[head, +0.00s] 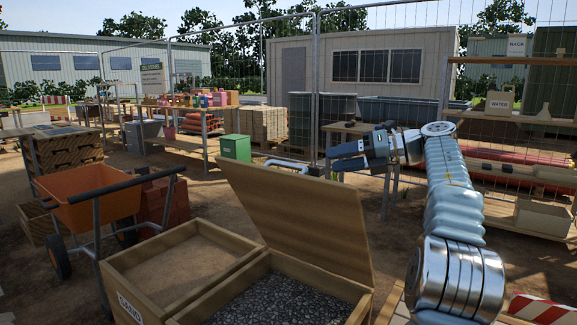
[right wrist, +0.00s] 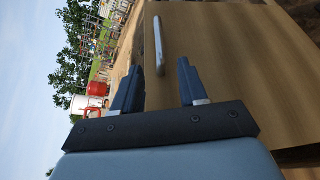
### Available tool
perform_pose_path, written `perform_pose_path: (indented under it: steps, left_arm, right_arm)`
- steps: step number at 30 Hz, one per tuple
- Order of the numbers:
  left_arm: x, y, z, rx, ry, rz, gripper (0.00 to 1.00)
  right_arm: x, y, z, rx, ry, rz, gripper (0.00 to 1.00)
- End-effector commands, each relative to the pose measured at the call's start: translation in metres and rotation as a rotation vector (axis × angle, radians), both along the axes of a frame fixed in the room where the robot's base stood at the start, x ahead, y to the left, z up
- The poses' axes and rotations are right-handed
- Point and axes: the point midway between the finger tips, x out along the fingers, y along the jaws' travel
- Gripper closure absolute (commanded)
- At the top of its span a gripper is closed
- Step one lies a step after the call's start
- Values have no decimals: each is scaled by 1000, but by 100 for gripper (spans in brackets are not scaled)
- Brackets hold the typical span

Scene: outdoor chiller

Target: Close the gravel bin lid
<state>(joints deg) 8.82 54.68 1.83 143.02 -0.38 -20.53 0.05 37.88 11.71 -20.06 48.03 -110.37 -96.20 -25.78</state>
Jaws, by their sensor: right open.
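The gravel bin (head: 357,313) stands at the bottom centre of the head view with grey gravel (head: 282,300) inside. Its wooden lid (head: 300,215) is raised and leans back from upright. A silver bar handle (head: 287,165) sits at the lid's top edge. My right gripper (head: 334,157) is open and empty to the right of the handle, close to the lid's top. In the right wrist view the handle (right wrist: 158,45) shows ahead of the open fingers (right wrist: 157,78), apart from them, with the lid (right wrist: 215,60) behind. My left gripper is out of view.
An open sand bin (head: 180,262) adjoins the gravel bin on the left. An orange wheelbarrow (head: 100,200) and red bricks (head: 163,202) stand farther left. A green box (head: 236,147) and a wire fence (head: 240,80) are behind. A shelf rack (head: 515,118) stands at right.

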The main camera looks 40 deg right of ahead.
Motion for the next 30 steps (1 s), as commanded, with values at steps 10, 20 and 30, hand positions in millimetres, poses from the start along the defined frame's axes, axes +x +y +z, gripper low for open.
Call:
perform_pose_path:
  steps: [10, 20, 30]
  left_arm:
    - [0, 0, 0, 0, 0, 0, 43]
    - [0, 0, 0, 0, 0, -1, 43]
    - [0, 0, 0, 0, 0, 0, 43]
  right_arm:
    - [64, 44, -20, 1, 1, 6, 58]
    - [95, 63, -29, 0, 1, 2, 58]
    - [96, 63, -30, 1, 1, 2, 67]
